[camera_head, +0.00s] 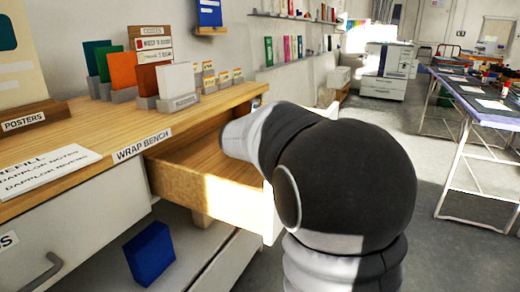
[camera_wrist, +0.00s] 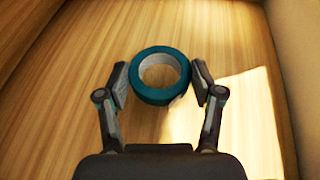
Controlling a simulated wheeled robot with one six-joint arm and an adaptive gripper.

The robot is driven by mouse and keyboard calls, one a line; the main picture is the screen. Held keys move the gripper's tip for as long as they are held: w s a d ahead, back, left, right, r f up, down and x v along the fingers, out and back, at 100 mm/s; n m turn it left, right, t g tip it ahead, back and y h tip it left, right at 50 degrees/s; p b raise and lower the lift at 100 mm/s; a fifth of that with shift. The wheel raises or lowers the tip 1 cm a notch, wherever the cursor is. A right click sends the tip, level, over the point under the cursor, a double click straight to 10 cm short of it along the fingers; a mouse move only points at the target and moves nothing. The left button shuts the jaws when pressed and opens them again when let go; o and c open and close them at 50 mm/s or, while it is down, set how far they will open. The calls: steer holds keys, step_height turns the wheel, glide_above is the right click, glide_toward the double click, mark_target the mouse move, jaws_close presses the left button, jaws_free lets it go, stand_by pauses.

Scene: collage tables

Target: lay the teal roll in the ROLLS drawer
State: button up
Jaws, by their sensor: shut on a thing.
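The teal roll (camera_wrist: 158,97), a ring of tape with a pale inner core, lies between the fingers of my gripper (camera_wrist: 160,80) in the wrist view. My gripper is shut on it, one finger at each side. Below it is the wooden floor of an open drawer (camera_wrist: 60,85). Whether the roll touches that floor I cannot tell. In the head view the open drawer (camera_head: 182,186) sticks out below the bench top. My arm hides the gripper, the roll and most of the drawer front there. No ROLLS label shows.
The wrap bench (camera_head: 95,128) carries a row of coloured cards in grey holders and a POSTERS stand (camera_head: 25,121). A blue block (camera_head: 150,253) stands on the lower shelf beneath the drawer. Drawer walls rise at both sides in the wrist view. Open floor lies to the right.

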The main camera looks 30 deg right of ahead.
steer(key=shift+f, duration=0.95)
steer(key=shift+f+b, duration=0.1)
steer(key=shift+b, duration=0.2)
steer(key=o, duration=1.1)
steer(key=shift+c, duration=0.2)
steer(key=shift+s+a+r, duration=0.2)
steer(key=shift+r, duration=0.1)
steer(key=p+v, duration=0.1)
steer(key=v, duration=1)
steer(key=shift+s+a, duration=0.15)
steer(key=shift+s, duration=0.05)
